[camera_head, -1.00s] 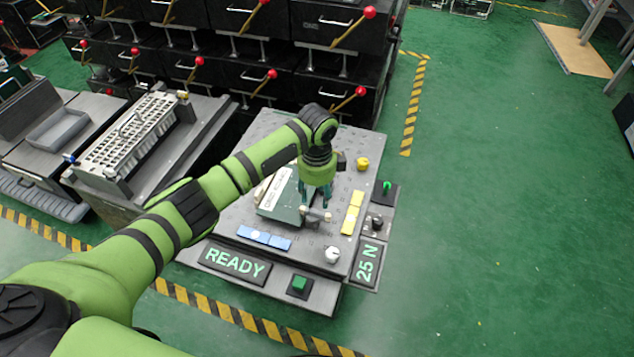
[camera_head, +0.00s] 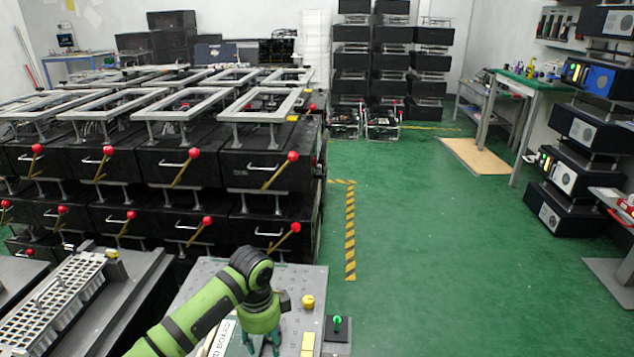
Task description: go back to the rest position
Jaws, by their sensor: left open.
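My left arm comes in from the bottom in the head view. Its left gripper (camera_head: 262,346) points down over the grey fixture plate (camera_head: 205,280), with teal fingers set apart. The fingertips run close to the bottom edge of the picture, so what lies between or under them is hidden. A white-labelled board (camera_head: 222,340) lies just left of the gripper. A yellow knob (camera_head: 308,301) and a yellow block (camera_head: 308,340) stand to its right. My right gripper is not in view.
Stacked black boxes with red-knobbed levers (camera_head: 180,165) stand behind the fixture. A green switch (camera_head: 337,322) sits at its right edge. A white rack (camera_head: 50,305) is at lower left. Green floor (camera_head: 430,260) is clear to the right, before benches and more boxes.

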